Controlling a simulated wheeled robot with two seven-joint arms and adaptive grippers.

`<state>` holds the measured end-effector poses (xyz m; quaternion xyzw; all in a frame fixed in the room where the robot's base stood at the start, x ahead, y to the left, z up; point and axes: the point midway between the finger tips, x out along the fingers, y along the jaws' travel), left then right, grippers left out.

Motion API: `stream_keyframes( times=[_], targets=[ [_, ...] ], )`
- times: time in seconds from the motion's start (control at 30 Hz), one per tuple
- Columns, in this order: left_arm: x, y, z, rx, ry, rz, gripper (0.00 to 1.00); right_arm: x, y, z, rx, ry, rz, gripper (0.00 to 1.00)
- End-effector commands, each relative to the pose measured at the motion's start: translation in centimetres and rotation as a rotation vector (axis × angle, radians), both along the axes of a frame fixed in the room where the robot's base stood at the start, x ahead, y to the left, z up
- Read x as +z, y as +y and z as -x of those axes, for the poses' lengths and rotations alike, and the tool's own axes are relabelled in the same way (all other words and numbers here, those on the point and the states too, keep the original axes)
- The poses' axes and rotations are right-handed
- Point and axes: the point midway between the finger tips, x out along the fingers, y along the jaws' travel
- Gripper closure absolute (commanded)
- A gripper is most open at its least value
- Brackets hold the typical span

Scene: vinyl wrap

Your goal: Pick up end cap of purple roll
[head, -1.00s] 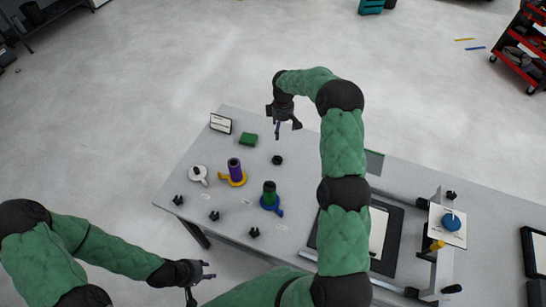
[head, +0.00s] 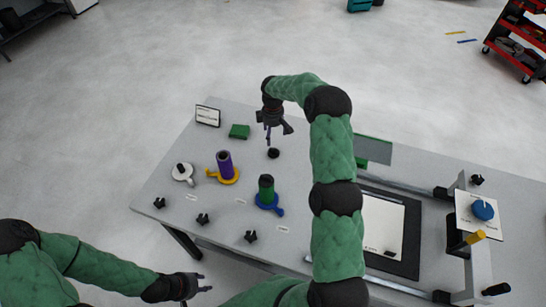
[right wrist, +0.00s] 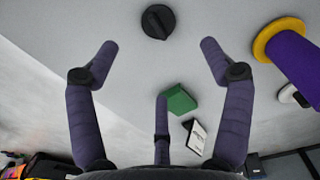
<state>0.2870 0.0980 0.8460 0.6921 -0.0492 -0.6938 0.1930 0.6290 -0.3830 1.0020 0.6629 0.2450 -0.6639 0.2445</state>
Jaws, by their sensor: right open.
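A small black end cap (head: 273,153) lies on the grey table, behind and right of the purple roll (head: 225,162). The purple roll stands upright on a yellow holder with a handle. My right gripper (head: 277,133) is open and empty, just above the cap. In the right wrist view the round black cap (right wrist: 158,21) lies ahead of the spread fingers (right wrist: 158,58), apart from them. The purple roll (right wrist: 297,62) is off to the right there. My left gripper (head: 204,284) is at the lower left, off the table's front edge, with its fingers spread and empty.
A green roll (head: 266,188) stands on a blue holder. A white holder (head: 182,174) with a black piece is left of the purple roll. A green block (head: 239,131) and a sign (head: 208,116) are at the back.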

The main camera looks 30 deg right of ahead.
Motion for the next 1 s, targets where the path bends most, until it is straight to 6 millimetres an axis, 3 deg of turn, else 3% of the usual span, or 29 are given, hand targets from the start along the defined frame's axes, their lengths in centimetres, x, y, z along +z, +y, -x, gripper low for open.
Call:
stream_keyframes(
  times=[0.4, 0.63, 1.0],
  targets=[
    [-0.2, 0.0, 0.0, 0.0, -0.001, 0.0, 0.6, -5.1, 0.0, 0.0, -0.001, 0.001, -0.001, 0.2],
    [-0.1, 0.0, 0.0, 0.0, 0.0, 0.0, 0.6, -6.5, -0.1, 0.0, 0.0, 0.001, 0.0, 0.2],
    [0.0, 0.0, 0.0, 0.0, 0.0, 0.0, 0.6, -10.6, -0.3, -0.1, -0.001, -0.001, 0.001, 0.2]
  ],
)
